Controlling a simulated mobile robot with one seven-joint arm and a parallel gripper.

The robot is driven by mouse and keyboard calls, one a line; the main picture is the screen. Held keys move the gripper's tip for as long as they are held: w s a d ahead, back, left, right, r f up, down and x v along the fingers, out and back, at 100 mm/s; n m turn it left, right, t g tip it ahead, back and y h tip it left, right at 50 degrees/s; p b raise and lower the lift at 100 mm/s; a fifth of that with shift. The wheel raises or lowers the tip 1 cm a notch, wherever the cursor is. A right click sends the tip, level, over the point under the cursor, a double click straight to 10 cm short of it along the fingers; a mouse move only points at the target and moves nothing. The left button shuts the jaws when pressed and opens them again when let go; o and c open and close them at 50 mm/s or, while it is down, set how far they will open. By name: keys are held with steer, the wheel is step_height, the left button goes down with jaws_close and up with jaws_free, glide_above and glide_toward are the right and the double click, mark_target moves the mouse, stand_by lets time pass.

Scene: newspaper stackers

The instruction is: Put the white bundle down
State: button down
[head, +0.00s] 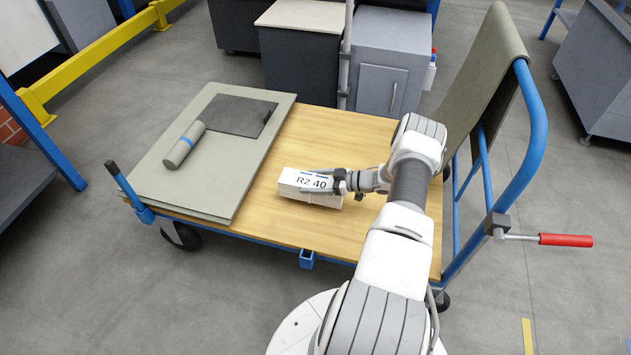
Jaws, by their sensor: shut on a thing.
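The white bundle (300,191) is a small box-like block marked "R2 40" with a blue strip on top. It is at the middle of the wooden cart deck (330,130), in the head view. My gripper (337,184) is shut on its right end, reaching in from the right. The bundle looks level and is on or just above the deck; I cannot tell whether its underside touches. My arm hides part of the deck to the right.
A grey board (225,102) with a dark sheet (232,115) and a grey roll (184,145) covers the deck's left part. A blue handle frame (535,130) with a red grip (566,240) rises at right. Grey cabinets (385,65) stand behind. Bare deck lies behind the bundle.

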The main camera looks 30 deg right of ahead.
steer(key=shift+f+b, duration=0.45)
steer(key=shift+f, duration=0.8)
steer(key=shift+f, duration=0.15)
jaws_free()
steer(key=shift+f, duration=0.1)
steer(key=p+v, duration=0.2)
steer(key=v, duration=1)
